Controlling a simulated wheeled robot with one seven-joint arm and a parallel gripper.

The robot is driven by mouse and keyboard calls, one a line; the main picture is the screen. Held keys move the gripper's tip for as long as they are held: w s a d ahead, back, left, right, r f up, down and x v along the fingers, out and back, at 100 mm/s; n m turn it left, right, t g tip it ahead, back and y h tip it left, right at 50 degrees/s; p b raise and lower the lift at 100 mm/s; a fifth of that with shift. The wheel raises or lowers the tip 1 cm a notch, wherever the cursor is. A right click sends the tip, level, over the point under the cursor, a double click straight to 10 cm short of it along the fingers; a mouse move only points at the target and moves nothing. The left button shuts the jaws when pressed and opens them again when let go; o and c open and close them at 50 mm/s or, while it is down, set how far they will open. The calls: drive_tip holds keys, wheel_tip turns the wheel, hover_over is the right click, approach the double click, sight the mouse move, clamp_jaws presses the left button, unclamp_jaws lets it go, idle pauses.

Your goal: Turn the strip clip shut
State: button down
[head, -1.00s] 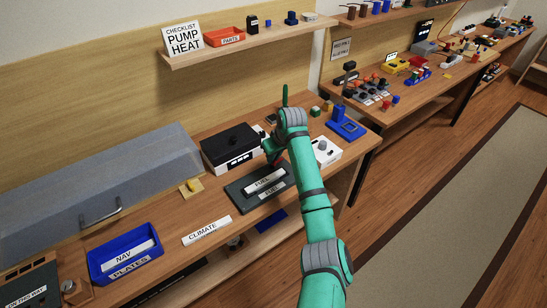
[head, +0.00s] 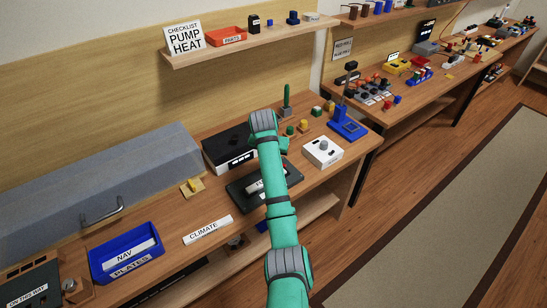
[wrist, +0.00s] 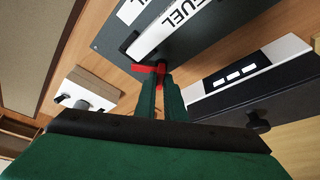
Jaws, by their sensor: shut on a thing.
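The strip clip (wrist: 142,68) is a small red lever in the wrist view, at the end of the white FUEL strip (wrist: 172,28). The strip lies on a dark grey panel (wrist: 225,35). My gripper (wrist: 158,84) has its two green fingers close together on the red lever, with red showing on both sides and between them.
A black box (head: 225,147) with white buttons stands behind the panel. A white box with a round knob (head: 322,145) is to the right. A white CLIMATE strip (head: 207,229) and blue PLATES tray (head: 100,266) lie to the left. A green upright stick (head: 287,95) stands behind.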

drive_tip(key=m, duration=0.1)
drive_tip(key=m+h, duration=0.1)
drive_tip(key=m, duration=0.1)
drive_tip(key=m+g, duration=0.1)
drive_tip(key=m, duration=0.1)
drive_tip(key=shift+a+h, duration=0.25)
drive_tip(key=shift+h, duration=0.15)
drive_tip(key=shift+w+m+g+h, duration=0.1)
drive_tip(key=shift+m+g+h, duration=0.25)
drive_tip(key=shift+m, duration=0.85)
drive_tip(key=c, duration=1.8)
unclamp_jaws()
drive_tip(key=shift+c, duration=0.2)
drive_tip(key=shift+r, duration=0.1)
drive_tip(key=v, duration=1)
drive_tip(key=shift+a+r, duration=0.2)
drive_tip(key=shift+r, duration=0.1)
